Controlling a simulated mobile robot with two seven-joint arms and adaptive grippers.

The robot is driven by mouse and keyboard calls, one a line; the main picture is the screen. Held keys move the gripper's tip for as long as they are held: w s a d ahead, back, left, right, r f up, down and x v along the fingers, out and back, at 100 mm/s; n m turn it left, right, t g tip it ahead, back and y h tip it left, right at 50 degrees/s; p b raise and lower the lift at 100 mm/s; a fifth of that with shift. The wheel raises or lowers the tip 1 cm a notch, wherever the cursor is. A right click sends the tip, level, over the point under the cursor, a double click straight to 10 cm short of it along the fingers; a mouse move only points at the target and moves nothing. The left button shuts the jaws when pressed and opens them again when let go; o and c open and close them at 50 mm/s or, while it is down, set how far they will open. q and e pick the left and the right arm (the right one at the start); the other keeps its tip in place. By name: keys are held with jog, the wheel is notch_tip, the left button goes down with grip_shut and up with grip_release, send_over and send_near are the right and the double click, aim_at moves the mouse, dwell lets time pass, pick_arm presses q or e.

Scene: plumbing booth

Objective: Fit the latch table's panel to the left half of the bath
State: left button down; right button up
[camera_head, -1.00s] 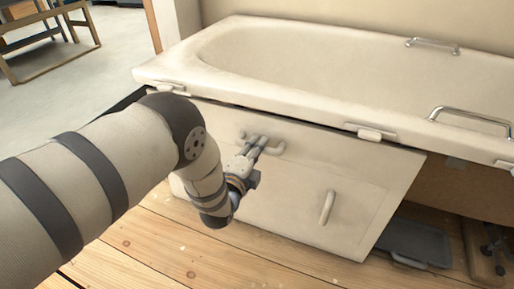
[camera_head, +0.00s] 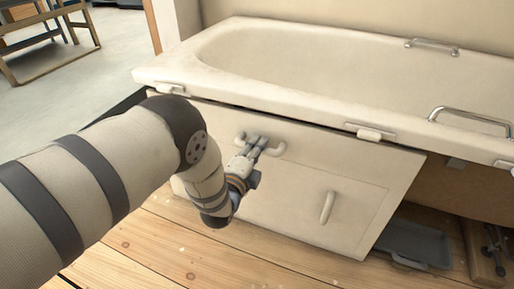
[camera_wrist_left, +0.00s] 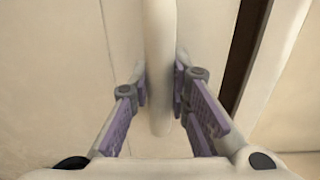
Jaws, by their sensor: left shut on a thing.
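The cream panel (camera_head: 290,200) stands upright under the left half of the bath (camera_head: 290,62), close below its rim. My left gripper (camera_head: 266,146) is shut on the panel's upper, horizontal handle. In the left wrist view that handle (camera_wrist_left: 159,60) runs between the two purple-padded fingers (camera_wrist_left: 160,95). A second, vertical handle (camera_head: 327,208) on the panel's right part is free. A left latch (camera_head: 172,88) and a right latch (camera_head: 370,133) sit on the bath's rim above the panel. My arm hides the panel's left part. My right gripper is not in view.
Chrome grab rails (camera_head: 468,117) are on the bath. The wooden floor (camera_head: 240,265) in front is clear.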

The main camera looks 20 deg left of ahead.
pick_arm(q)
jog(key=c, duration=1.4)
grip_release()
jog(key=shift+w+r, duration=0.15)
jog(key=shift+w, duration=0.15)
jog(key=shift+c, duration=0.2)
jog(key=shift+s+f, duration=0.15)
jog(key=shift+f, duration=0.15)
jog(key=s, duration=1.1)
jog(key=shift+s+a+r, duration=0.2)
jog(key=shift+s+r, duration=0.2)
jog(key=shift+r, duration=0.05)
